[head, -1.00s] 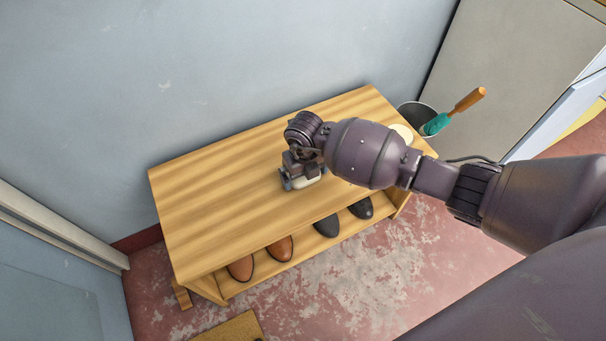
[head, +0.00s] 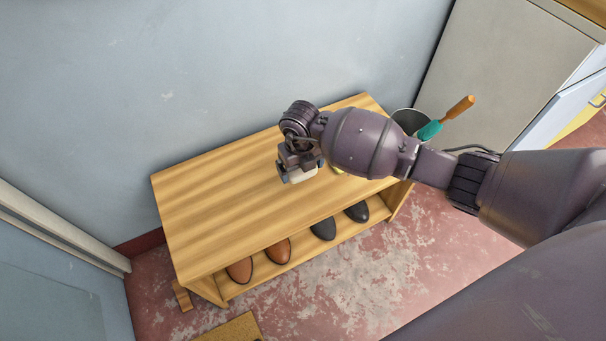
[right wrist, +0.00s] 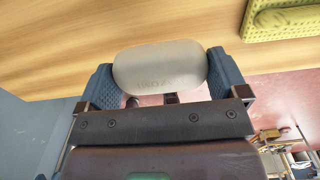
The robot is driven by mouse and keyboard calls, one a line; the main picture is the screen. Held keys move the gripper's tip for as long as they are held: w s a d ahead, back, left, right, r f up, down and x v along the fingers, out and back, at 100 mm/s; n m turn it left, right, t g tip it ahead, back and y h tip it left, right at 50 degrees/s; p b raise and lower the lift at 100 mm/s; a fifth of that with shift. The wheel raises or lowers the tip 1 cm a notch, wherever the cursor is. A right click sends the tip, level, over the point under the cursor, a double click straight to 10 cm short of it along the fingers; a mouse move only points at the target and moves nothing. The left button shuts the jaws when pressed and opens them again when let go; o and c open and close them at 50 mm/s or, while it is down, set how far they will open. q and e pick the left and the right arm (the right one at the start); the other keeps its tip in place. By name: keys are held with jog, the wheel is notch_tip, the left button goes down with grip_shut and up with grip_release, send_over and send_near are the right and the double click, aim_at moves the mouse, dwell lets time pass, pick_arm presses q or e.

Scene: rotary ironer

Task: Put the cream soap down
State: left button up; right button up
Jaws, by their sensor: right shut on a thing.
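The cream soap (right wrist: 160,68) is a pale rounded block with faint stamped lettering. It sits between the two blue pads of my right gripper (right wrist: 162,82), which is shut on it. In the head view my right gripper (head: 299,177) is over the front half of the wooden bench top (head: 215,190), with the soap (head: 304,175) partly showing under it. The soap looks a little above the wood, but the exact gap is hard to tell. My left gripper is not in view.
A yellow-green ridged thing (right wrist: 288,20) lies on the bench beside the gripper, mostly hidden by my arm in the head view. Brown shoes (head: 239,270) and dark shoes (head: 324,229) stand on the lower shelf. A bucket (head: 408,121) and a teal brush (head: 430,131) are behind the arm. The bench's left half is clear.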

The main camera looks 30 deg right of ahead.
pick_arm(q)
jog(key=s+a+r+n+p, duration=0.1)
jog(key=p, duration=0.3)
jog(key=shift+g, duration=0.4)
pick_arm(e)
notch_tip(320, 180, up, 15)
jog(key=shift+f, duration=0.2)
